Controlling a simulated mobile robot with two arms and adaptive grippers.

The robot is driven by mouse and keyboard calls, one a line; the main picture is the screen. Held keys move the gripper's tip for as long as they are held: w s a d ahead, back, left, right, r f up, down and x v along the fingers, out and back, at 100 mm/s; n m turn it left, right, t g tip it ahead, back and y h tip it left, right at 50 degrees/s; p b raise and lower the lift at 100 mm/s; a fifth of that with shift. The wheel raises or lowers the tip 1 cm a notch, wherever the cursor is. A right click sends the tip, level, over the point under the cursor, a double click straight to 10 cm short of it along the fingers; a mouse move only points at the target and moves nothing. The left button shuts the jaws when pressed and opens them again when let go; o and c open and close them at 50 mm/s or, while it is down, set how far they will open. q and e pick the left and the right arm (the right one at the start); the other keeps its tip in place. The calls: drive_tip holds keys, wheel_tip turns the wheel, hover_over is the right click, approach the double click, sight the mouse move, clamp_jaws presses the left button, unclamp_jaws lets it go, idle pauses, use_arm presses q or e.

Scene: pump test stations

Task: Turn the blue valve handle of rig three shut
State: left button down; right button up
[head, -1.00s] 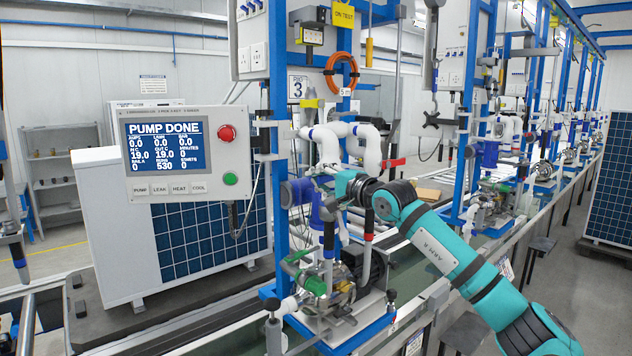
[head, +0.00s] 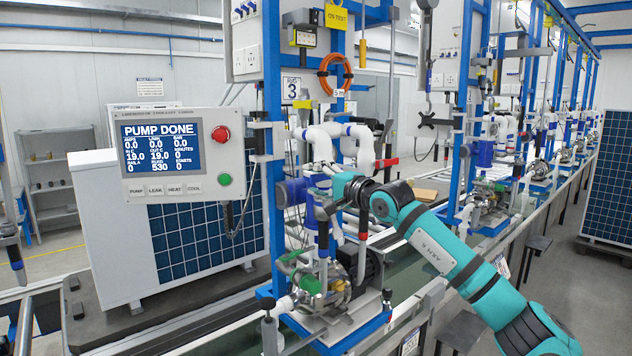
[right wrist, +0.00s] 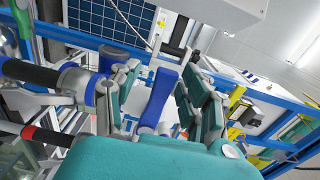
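The rig marked 3 (head: 291,87) stands in the middle of the head view. Its blue valve handle (right wrist: 158,97) shows in the right wrist view as an upright blue lever between my right gripper's fingers. The right gripper (right wrist: 157,100) is open, with one finger pair on each side of the lever and gaps still visible. In the head view the right gripper (head: 326,196) reaches in from the right at the rig's pipework and partly hides the handle. My left gripper is not in view.
A control panel (head: 175,155) reading "PUMP DONE" hangs left of the rig. A pump with a green fitting (head: 310,285) sits below.

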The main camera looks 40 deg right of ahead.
drive_tip(key=shift+w, duration=0.1)
drive_tip(key=s, duration=1.2)
drive_tip(key=shift+d, duration=0.45)
idle(0.3)
